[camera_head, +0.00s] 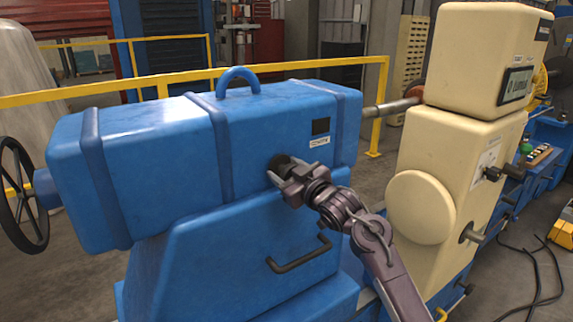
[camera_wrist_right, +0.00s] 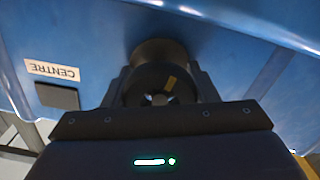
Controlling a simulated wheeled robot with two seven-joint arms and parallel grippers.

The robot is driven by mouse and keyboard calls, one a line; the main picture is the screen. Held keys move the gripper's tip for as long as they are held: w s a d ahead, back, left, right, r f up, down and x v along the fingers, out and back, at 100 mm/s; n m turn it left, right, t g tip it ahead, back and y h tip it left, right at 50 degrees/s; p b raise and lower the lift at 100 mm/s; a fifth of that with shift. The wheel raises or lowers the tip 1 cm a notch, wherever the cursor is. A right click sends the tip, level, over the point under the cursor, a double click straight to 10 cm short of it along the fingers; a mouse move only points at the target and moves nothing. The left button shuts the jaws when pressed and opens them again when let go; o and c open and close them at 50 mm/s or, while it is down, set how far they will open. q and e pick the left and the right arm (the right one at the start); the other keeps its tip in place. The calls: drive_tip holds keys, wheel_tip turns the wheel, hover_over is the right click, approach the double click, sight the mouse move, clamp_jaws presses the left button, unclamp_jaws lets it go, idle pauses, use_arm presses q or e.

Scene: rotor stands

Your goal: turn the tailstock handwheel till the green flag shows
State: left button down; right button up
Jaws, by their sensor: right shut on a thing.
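The blue tailstock (camera_head: 170,150) fills the left and middle of the head view. My right gripper (camera_head: 284,174) is at its side face, shut on a small dark handwheel. In the wrist view the handwheel (camera_wrist_right: 155,84) is a dark ring with a yellow-orange mark, on a round boss, with a finger on either side. The gripper hides most of it in the head view. A square window (camera_head: 320,127) above the CENTRE label (camera_head: 319,141) is black, with no green showing. The window also shows in the wrist view (camera_wrist_right: 57,96). My left gripper is out of view.
A large black spoked wheel (camera_head: 22,195) is on the tailstock's left end. A dark bar handle (camera_head: 298,254) juts out below my right gripper. A cream machine (camera_head: 455,160) stands to the right, and a yellow railing (camera_head: 377,105) runs behind.

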drive_tip(key=m+p, duration=0.3)
drive_tip(key=m, duration=0.2)
drive_tip(key=shift+m, duration=0.3)
drive_tip(key=shift+f+m+p, duration=0.1)
drive_tip(key=shift+m+p, duration=0.95)
drive_tip(key=shift+m, duration=0.85)
drive_tip(key=o, duration=1)
drive_tip(key=shift+d, duration=0.1)
drive_tip(key=b+v, duration=0.2)
drive_tip(key=v, duration=0.5)
drive_tip(key=shift+s+d+b, duration=0.2)
drive_tip(key=shift+s+b, duration=0.1)
